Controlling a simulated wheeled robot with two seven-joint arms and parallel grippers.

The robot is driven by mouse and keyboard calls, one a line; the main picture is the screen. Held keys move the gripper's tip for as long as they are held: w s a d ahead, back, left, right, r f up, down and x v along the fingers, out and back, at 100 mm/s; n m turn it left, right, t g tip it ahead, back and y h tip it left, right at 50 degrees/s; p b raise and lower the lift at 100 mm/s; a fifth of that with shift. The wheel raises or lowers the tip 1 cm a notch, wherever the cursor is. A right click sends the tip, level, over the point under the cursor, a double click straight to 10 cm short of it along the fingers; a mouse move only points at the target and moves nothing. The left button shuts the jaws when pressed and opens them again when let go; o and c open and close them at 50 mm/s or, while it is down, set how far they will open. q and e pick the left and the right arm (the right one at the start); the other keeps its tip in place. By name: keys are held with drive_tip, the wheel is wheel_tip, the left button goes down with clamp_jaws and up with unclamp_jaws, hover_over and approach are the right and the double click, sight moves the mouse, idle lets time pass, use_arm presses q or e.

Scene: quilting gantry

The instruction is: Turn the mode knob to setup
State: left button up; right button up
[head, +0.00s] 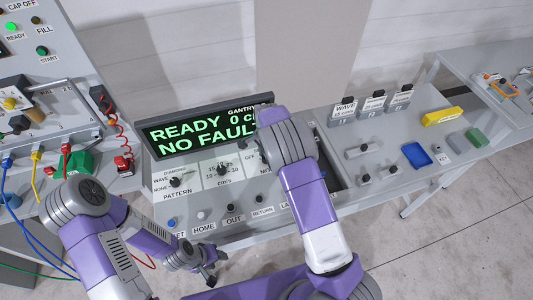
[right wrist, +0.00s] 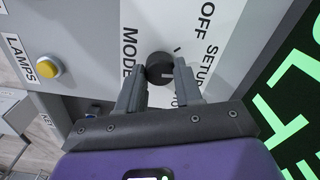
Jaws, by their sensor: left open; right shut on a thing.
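The mode knob (right wrist: 159,64) is a round black knob beside the word MODE in the right wrist view. The words OFF and SETUP stand to its right, and another label is mostly covered by a finger. A pale mark shows on the knob's lower right; I cannot tell exactly which setting it points to. My right gripper (right wrist: 160,76) is shut on the knob, one finger on each side. In the head view my right arm hides this gripper and the knob. My left gripper (head: 207,268) is open and empty, near the console's front edge.
The display (head: 205,130) reads READY and NO FAULT behind the console. A yellow lamps button (right wrist: 48,67) is left of the knob. Other knobs and buttons line the console's front. A yellow block (head: 442,116) and a blue tray (head: 417,155) lie on the right bench.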

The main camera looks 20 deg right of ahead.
drive_tip(key=shift+w+m, duration=0.1)
drive_tip(key=shift+m, duration=0.4)
drive_tip(key=o, duration=1)
drive_tip(key=shift+o, duration=0.2)
wheel_tip(320, 180, up, 8)
drive_tip(key=shift+f, duration=0.15)
drive_tip(key=shift+f, duration=0.1)
